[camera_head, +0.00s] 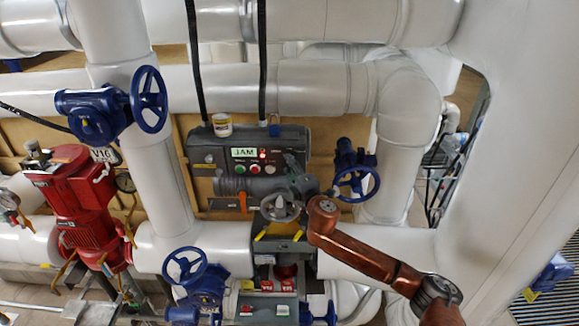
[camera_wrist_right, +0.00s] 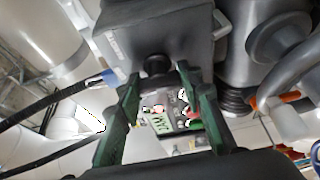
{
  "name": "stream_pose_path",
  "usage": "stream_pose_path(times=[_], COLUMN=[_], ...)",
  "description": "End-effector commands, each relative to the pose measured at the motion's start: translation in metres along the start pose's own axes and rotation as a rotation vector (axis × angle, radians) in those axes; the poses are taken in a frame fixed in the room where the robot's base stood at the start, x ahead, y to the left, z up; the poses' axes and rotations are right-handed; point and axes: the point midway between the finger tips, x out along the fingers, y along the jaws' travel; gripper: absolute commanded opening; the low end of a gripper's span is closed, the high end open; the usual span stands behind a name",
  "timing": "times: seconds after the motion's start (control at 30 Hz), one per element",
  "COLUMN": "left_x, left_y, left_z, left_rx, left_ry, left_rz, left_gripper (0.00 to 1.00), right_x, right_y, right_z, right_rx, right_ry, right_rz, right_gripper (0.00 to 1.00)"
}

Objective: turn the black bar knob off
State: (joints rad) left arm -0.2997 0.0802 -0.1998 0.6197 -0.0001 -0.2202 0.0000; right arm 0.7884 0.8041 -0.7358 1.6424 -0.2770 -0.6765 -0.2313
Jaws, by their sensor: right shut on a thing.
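The grey control box (camera_head: 205,150) is in the middle of the head view, with a lit display (camera_head: 244,152) and small buttons. My right gripper (camera_head: 291,163) reaches the right part of its face from below. The gripper covers the knob in the head view. In the right wrist view, the black bar knob (camera_wrist_right: 156,65) shows as a dark round shape between the tips of the two dark green fingers of my right gripper (camera_wrist_right: 158,80). The gripper is shut on it. The knob's bar angle cannot be made out. My left gripper is not in view.
A blue handwheel (camera_head: 357,184) stands close right of the box. An orange handle (camera_head: 243,202) hangs below it. A small tub (camera_head: 222,125) sits on top, beside black cables (camera_head: 263,70). White pipes (camera_head: 165,170) and a red pump (camera_head: 85,200) are to the left.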

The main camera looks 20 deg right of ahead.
Motion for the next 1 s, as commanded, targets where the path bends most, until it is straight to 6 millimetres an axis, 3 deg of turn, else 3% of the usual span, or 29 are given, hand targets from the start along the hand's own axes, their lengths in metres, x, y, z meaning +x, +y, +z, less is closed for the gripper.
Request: stream_pose_path(times=[0.07, 0.1, 0.37, 0.73, 1.0], left_x=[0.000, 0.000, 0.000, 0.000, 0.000], left_y=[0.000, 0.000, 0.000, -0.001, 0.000], left_z=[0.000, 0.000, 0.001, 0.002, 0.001], left_rx=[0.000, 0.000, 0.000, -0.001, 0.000], left_ry=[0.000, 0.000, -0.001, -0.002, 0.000], left_rz=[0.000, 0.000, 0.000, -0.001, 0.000], left_gripper=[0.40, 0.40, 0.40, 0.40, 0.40], right_x=[0.000, 0.000, 0.000, -0.006, -0.054], right_y=[-0.001, -0.001, 0.000, -0.001, -0.001], right_z=[0.001, 0.001, 0.001, 0.001, 0.001], right_rx=[0.000, 0.000, 0.001, 0.001, 0.002], right_ry=[-0.002, -0.002, -0.001, 0.000, 0.000], right_rz=[-0.001, -0.001, 0.000, 0.000, -0.001], right_gripper=[0.10, 0.34, 0.52, 0.52, 0.52])
